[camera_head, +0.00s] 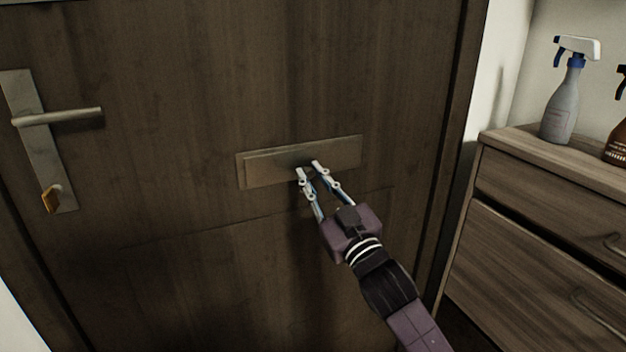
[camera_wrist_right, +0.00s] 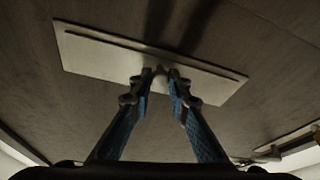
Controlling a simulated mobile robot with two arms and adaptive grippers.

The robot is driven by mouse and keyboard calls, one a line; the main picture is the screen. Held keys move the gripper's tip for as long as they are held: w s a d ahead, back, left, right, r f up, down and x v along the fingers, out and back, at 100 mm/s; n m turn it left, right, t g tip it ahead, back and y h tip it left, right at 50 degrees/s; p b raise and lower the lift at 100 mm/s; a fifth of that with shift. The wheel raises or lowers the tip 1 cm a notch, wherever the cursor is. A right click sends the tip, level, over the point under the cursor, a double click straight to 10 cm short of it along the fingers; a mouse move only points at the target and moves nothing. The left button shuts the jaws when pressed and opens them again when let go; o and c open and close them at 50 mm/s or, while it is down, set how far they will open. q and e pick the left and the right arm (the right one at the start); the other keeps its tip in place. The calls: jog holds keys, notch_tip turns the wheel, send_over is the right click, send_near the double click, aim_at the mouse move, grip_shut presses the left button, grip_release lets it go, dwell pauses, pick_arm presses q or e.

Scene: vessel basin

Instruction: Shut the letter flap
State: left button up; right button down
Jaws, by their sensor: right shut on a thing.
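The metal letter flap (camera_head: 270,168) is on its plate in the middle of the dark wooden door. It also shows in the right wrist view (camera_wrist_right: 100,58). The flap looks nearly parallel to the door, with a slim offset from the plate behind it at its left end. I cannot tell whether it is fully closed. My right gripper (camera_head: 308,170) reaches in from the lower right. In the wrist view its fingertips (camera_wrist_right: 161,84) are shut on a small knob (camera_wrist_right: 160,72) at the flap's middle, mostly hidden by the fingers. My left gripper is not in view.
The door (camera_head: 200,90) has a lever handle (camera_head: 60,116) and a key (camera_head: 51,198) at the left. A wooden drawer cabinet (camera_head: 530,190) stands at the right, with a spray bottle (camera_head: 562,110) and a brown bottle (camera_head: 618,140) on top. The door around the flap is clear.

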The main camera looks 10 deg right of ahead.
jog(key=c, duration=1.8)
grip_release()
jog(key=v, duration=1.2)
